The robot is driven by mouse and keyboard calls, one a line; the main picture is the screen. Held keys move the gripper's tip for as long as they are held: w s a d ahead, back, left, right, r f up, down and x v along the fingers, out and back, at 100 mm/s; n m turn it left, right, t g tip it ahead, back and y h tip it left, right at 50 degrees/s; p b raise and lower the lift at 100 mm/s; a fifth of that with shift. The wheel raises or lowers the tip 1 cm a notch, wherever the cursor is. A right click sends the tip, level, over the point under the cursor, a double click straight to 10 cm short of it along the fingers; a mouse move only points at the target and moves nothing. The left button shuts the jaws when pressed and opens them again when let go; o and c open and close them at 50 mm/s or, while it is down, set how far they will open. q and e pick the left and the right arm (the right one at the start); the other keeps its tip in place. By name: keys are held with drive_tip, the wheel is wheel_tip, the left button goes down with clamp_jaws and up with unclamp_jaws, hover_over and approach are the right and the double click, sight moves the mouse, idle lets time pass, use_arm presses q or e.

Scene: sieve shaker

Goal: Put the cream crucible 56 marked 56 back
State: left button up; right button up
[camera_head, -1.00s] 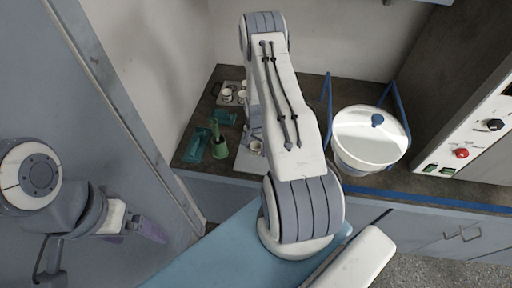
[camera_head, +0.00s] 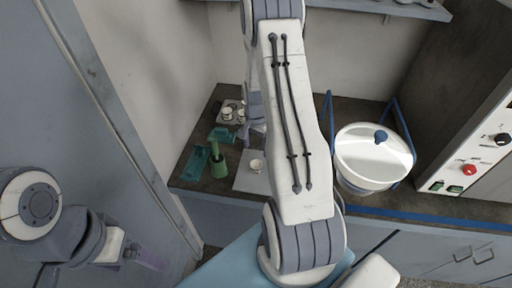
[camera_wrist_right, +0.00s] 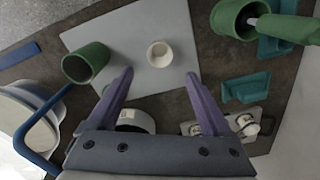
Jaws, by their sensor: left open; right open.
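A small cream crucible (camera_wrist_right: 159,53) stands upright on a pale grey board (camera_wrist_right: 135,35) in the right wrist view. It also shows in the head view (camera_head: 256,166). No number is legible on it. My right gripper (camera_wrist_right: 160,75) is open and empty, its fingers pointing at the board with the crucible just beyond and between the tips, apart from it. In the head view that gripper is mostly hidden by my right arm. A light rack (camera_wrist_right: 262,113) holds more cream cups; it also shows in the head view. My left gripper (camera_head: 146,262) is open and empty, low at the left.
A white lidded bowl (camera_head: 372,160) in a blue frame is at right.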

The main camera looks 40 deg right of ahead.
drive_tip(key=shift+a+r, duration=0.1)
drive_tip(key=shift+r, duration=0.3)
drive_tip(key=s+a+r+n, duration=0.1)
drive_tip(key=a+r+n, duration=0.5)
drive_tip(key=a, duration=0.5)
drive_tip(key=s+a+r+n, duration=0.1)
drive_tip(key=a+r+n, duration=0.3)
drive_tip(key=a+r, duration=0.6)
drive_tip(key=s+a+r+n, duration=0.2)
drive_tip(key=s+a+n, duration=0.3)
drive_tip(key=s, duration=0.4)
drive_tip(key=s+a+r+n+y, duration=0.1)
drive_tip(key=s+a+r+n, duration=0.1)
drive_tip(key=s+a+n, duration=0.4)
drive_tip(key=s+a, duration=0.1)
drive_tip(key=s, duration=0.3)
drive_tip(key=shift+s+a+r+n, duration=0.15)
drive_tip(key=shift+a+r+n, duration=0.05)
drive_tip(key=shift+a+n, duration=0.1)
